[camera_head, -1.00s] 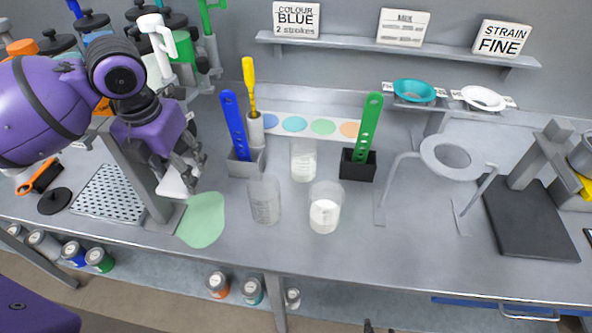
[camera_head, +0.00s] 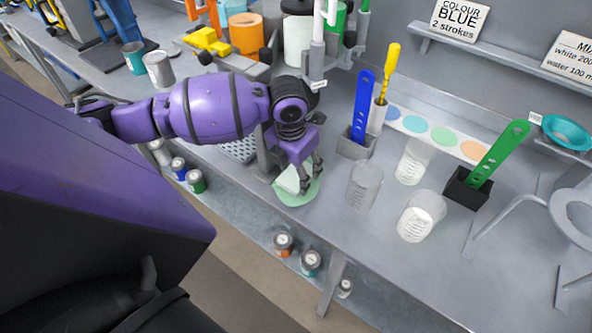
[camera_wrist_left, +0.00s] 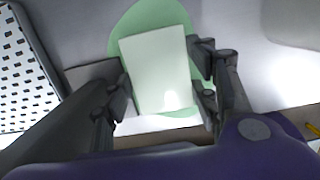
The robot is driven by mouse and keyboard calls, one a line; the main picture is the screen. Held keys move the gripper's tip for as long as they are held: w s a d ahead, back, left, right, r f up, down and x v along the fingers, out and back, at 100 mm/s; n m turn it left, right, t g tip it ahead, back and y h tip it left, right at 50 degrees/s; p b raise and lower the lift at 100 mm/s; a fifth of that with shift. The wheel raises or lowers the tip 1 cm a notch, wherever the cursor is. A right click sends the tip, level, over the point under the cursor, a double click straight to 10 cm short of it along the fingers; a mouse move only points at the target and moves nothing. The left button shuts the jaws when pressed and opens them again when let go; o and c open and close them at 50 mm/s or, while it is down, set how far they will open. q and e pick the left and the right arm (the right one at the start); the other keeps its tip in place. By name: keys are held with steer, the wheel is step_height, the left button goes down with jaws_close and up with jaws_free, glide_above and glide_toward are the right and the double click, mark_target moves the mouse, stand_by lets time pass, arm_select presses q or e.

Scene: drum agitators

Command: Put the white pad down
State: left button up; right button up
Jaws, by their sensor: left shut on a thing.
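The white pad (camera_head: 288,180) is in my left gripper (camera_head: 310,186), over the light green round patch (camera_head: 297,200) on the bench. In the left wrist view the pad (camera_wrist_left: 158,66) lies between the two fingers of the left gripper (camera_wrist_left: 163,98), and the green patch (camera_wrist_left: 128,22) shows behind it. The fingers are shut on the pad's sides. Whether the pad touches the patch or is slightly above it I cannot tell. My right gripper is not in view.
A perforated plate (camera_wrist_left: 22,72) is left of the patch. A clear beaker (camera_head: 364,186) stands to the right, with a beaker of white contents (camera_head: 420,217) beyond. A blue strip stands in a grey holder (camera_head: 355,146). The bench front edge is close.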

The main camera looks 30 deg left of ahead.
mark_target(293, 179)
arm_select(q)
steer(key=shift+f, duration=0.1)
steer(key=o, duration=0.4)
steer(key=shift+f, duration=0.1)
steer(key=o, duration=0.5)
steer(key=r, duration=0.4)
steer(key=s+r, duration=0.1)
steer(key=r, duration=0.7)
steer(key=shift+s+r+b, duration=0.15)
steer(key=shift+s+b, duration=0.15)
stand_by(2.2)
